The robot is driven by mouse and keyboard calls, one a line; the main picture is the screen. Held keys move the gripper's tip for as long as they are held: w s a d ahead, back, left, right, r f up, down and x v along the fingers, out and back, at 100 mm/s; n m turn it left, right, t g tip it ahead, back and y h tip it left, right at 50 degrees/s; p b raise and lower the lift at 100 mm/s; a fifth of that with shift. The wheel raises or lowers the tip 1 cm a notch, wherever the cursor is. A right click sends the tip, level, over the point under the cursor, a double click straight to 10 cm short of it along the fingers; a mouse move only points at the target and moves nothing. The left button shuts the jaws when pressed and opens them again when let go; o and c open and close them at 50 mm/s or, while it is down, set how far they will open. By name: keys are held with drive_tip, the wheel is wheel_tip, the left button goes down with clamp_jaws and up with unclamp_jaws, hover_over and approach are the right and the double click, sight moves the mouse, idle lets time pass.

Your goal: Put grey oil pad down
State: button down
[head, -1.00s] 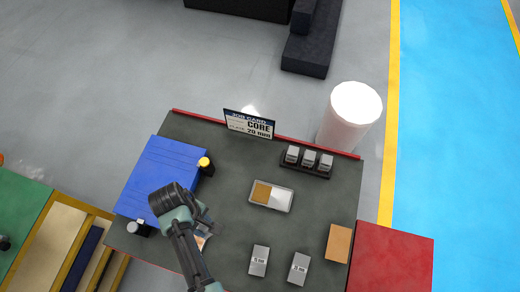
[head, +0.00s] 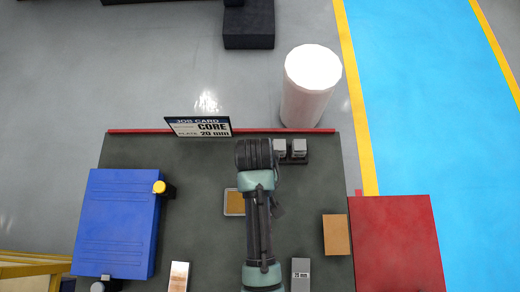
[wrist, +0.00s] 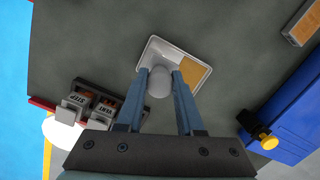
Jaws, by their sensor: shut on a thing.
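My gripper (wrist: 160,74) is shut on a rounded grey pad (wrist: 159,84), seen between the two blue-grey fingers in the wrist view. The pad is over the pale half of a small light-rimmed tray (wrist: 184,46). The tray's other half holds a tan-brown pad (wrist: 193,73). I cannot tell whether the grey pad touches the tray floor. In the head view the tray (head: 234,214) shows only its brown left part; my arm covers the rest and hides the held pad and fingertips.
Behind the tray stand a job card (head: 199,127) and a dark rack with grey blocks (head: 299,150). A tan block (head: 336,235) and red surface (head: 396,243) are right. A grey block (head: 301,274) lies in front.

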drive_tip(key=shift+f, duration=2.7)
drive_tip(key=shift+f, duration=0.1)
drive_tip(key=c, duration=0.5)
unclamp_jaws()
drive_tip(key=shift+c, duration=0.2)
